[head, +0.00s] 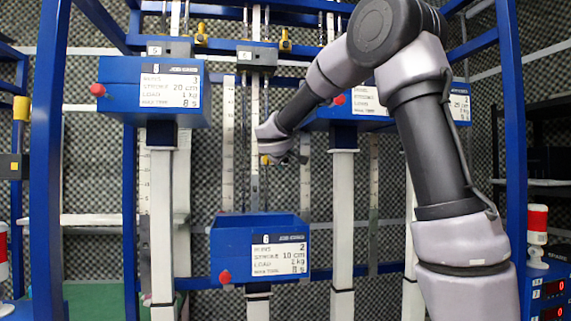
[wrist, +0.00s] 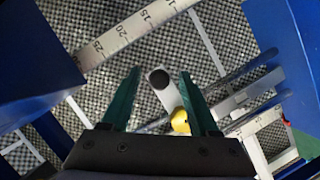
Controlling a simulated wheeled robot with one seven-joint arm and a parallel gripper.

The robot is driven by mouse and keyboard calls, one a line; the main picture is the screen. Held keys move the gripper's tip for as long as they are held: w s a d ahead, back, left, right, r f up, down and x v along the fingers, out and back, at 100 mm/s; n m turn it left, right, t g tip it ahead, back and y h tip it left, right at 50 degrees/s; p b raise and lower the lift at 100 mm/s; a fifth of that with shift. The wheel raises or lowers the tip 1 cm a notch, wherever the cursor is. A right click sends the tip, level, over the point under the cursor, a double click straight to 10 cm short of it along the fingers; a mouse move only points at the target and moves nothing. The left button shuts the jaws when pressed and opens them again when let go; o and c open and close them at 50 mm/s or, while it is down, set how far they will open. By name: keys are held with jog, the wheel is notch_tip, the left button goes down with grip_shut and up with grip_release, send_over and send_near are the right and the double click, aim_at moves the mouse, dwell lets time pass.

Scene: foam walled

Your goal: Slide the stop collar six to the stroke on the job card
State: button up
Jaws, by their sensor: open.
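Station six is a blue box (head: 226,248) whose job card (head: 278,256) reads pins 2, stroke 10 cm, load 2 kg. A grey block labelled 6 (head: 257,57) sits above it on the upright rods. A small yellow part (head: 266,160) shows lower, beside my wrist; I cannot tell whether it belongs to stop collar six. In the wrist view, my gripper (wrist: 160,73) is open, its green fingers apart. A round black end (wrist: 159,78) and a yellow knob (wrist: 180,122) show between them; no contact is clear. In the head view, the fingers cannot be made out.
Station five's blue box (head: 120,97) hangs left, its card reading stroke 20 cm. Another blue box (head: 318,115) is partly behind my arm. A scale (wrist: 122,43) marked 15 to 25 crosses the wrist view. Blue posts (head: 47,160) and white columns (head: 343,200) frame the space.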

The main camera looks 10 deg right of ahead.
jog(key=x, duration=0.3)
jog(key=shift+w+d, duration=0.15)
jog(key=shift+w, duration=0.05)
grip_shut()
